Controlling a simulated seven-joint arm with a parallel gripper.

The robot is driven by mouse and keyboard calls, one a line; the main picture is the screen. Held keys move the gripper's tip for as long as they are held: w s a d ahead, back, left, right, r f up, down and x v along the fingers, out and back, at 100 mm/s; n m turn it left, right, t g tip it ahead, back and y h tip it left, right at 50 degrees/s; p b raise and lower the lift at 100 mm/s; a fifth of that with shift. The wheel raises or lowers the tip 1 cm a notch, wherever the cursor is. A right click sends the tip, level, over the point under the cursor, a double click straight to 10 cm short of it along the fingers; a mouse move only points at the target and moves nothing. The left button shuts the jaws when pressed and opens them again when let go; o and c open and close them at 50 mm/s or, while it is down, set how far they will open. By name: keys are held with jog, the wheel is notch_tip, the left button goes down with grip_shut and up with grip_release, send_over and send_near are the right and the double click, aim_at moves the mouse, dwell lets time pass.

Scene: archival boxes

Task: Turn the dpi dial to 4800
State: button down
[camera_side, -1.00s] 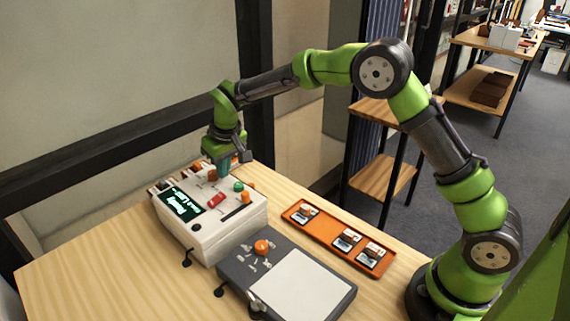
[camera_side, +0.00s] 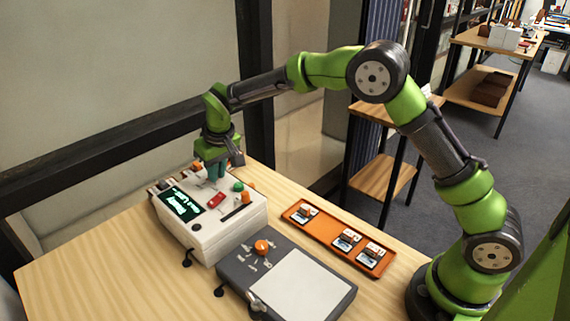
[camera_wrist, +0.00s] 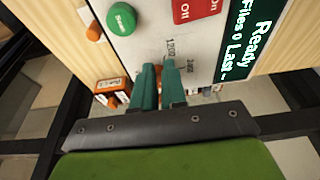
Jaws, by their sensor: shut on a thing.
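The white scanner unit (camera_side: 232,238) stands on the wooden table, with a dark display (camera_side: 183,204) on its top. My gripper (camera_side: 215,178) points down at the unit's top, behind the red switch (camera_side: 216,200). In the wrist view, the teal fingers (camera_wrist: 159,70) are close together, shut on the dpi dial, which they mostly hide. The labels 1,200 and 2,400 show beside the fingertips. The 4800 mark and the dial's pointer cannot be made out. The display shows "Ready" and "Files 0" in the wrist view (camera_wrist: 245,40).
A green Scan button (camera_wrist: 122,18) and the red On/Off switch (camera_wrist: 195,10) sit near the fingers. A grey unit (camera_side: 300,285) with an orange knob (camera_side: 262,247) stands in front. An orange tray (camera_side: 325,240) with several small items lies to the right.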

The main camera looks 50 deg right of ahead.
jog(key=shift+s+a+f, duration=0.3)
jog(key=shift+a+f, duration=0.25)
jog(key=shift+s, duration=0.3)
jog(key=shift+w+d+r, duration=0.1)
jog(key=shift+d+r, duration=0.05)
jog(key=shift+r, duration=1.45)
jog(key=shift+w+d+r, duration=0.1)
jog(key=shift+r, duration=1.5)
jog(key=shift+f, duration=0.1)
jog(key=s, duration=0.1)
jog(key=s+f, duration=0.1)
jog(key=shift+s+d+f+g, duration=0.1)
jog(key=shift+s+g, duration=0.2)
jog(key=shift+s, duration=0.05)
jog(key=s+d+r+m+t, duration=0.1)
jog(key=s+d+r, duration=0.2)
jog(key=s, duration=0.6)
jog(key=s+d+r+m+t+y, duration=0.1)
jog(key=s+d+r+t, duration=0.1)
jog(key=s, duration=0.8)
jog(key=s+d+r+m+t+y, duration=0.1)
jog(key=s+d+r, duration=0.3)
jog(key=s, duration=0.5)
jog(key=shift+s+r+m+t, duration=0.15)
jog(key=shift+r+m+t, duration=0.25)
jog(key=shift+r+m, duration=0.15)
